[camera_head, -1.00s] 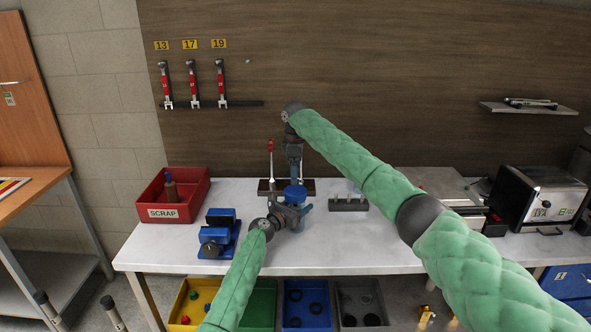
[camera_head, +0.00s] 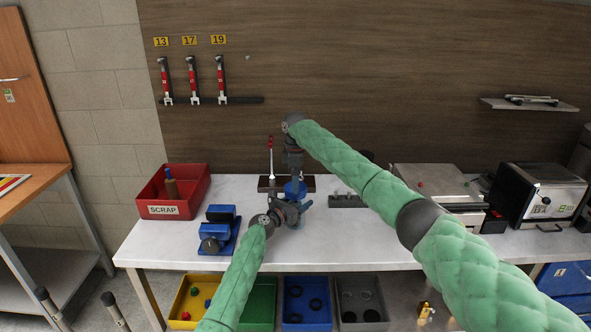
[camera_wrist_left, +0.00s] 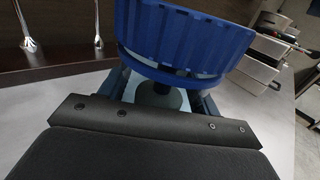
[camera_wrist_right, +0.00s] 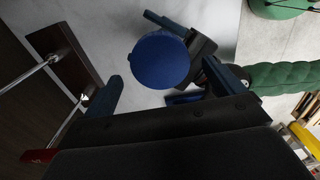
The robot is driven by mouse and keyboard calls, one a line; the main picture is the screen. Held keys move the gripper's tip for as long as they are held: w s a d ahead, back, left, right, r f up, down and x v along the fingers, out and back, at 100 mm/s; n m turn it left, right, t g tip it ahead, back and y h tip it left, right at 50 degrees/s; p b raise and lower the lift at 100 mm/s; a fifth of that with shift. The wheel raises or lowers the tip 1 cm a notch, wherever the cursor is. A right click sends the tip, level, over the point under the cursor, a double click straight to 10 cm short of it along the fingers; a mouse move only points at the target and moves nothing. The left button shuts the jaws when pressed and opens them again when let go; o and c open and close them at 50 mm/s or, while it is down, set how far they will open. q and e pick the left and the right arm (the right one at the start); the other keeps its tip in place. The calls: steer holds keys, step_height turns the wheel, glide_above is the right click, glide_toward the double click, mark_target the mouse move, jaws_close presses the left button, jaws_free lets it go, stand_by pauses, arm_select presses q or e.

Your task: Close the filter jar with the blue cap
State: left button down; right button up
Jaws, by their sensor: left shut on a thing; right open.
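The blue cap (camera_head: 295,187) sits on top of the filter jar on the table. In the left wrist view the ribbed cap (camera_wrist_left: 185,35) is large, with a blue rim under it and the translucent jar (camera_wrist_left: 165,90) below, partly hidden. I cannot tell whether the cap is screwed tight. My left gripper (camera_head: 293,209) is shut on the jar, below the cap. My right gripper (camera_head: 296,176) points down just above the cap. In the right wrist view its fingers (camera_wrist_right: 162,72) are open, with the round cap top (camera_wrist_right: 161,60) showing between them, not gripped.
A stand with a red-topped rod (camera_head: 271,160) is close behind the jar. A blue vice (camera_head: 218,231) stands left, a red scrap bin (camera_head: 152,208) further left. A dark rack (camera_head: 346,201) is to the right, partly under my right arm. The front right of the table is clear.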

steer(key=shift+f, duration=1.6)
steer(key=c, duration=1)
steer(key=m, duration=1.1)
steer(key=o, duration=1.1)
steer(key=shift+o, duration=0.2)
steer(key=shift+r, duration=0.1)
step_height(320, 180, up, 12)
